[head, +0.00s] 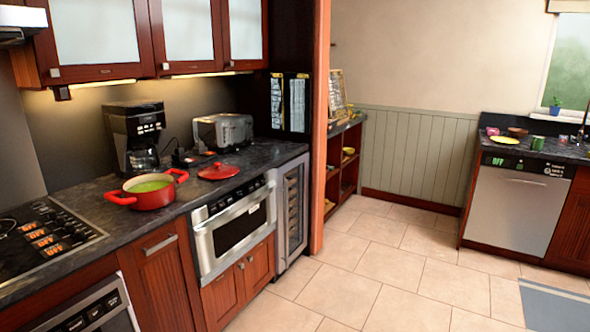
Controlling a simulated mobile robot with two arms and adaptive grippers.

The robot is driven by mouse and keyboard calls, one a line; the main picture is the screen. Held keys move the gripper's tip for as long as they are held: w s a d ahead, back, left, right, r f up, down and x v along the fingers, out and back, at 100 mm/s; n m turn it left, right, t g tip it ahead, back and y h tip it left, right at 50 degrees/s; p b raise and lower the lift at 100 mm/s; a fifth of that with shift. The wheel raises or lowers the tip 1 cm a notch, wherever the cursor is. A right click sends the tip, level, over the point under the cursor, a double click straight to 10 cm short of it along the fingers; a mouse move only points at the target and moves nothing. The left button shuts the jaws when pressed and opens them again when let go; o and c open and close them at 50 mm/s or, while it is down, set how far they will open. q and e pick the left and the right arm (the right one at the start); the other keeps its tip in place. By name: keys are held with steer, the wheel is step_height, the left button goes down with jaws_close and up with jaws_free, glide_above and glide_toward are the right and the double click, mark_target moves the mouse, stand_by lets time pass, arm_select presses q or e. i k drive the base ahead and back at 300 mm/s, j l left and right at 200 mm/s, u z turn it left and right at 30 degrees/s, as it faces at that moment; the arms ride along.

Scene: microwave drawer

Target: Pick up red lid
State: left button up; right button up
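The red lid (218,171) lies on the dark stone counter (250,158), right of the red pot. It is round, with a small knob on top. The red pot (151,196) stands uncovered on the counter near its front edge, with green contents and two side handles. Neither of my grippers shows in the head view.
A coffee maker (134,137) and a toaster (222,131) stand behind the pot and lid. A cooktop (42,240) lies at the left. The microwave drawer (236,229) is shut below the counter. The tiled floor (385,266) is open at the right.

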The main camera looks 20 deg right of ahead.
mark_target(219, 171)
steer(key=z, duration=0.25)
steer(key=i+l, duration=0.3)
steer(key=i+l+u, duration=0.1)
steer(key=i+l, duration=0.2)
steer(key=l, duration=0.15)
steer(key=i+l, duration=0.3)
steer(key=i+l+u, duration=0.1)
steer(key=i+l, duration=0.15)
steer(key=l, duration=0.25)
steer(key=i+l, duration=0.55)
steer(key=l, duration=0.3)
steer(key=j+u, duration=0.05)
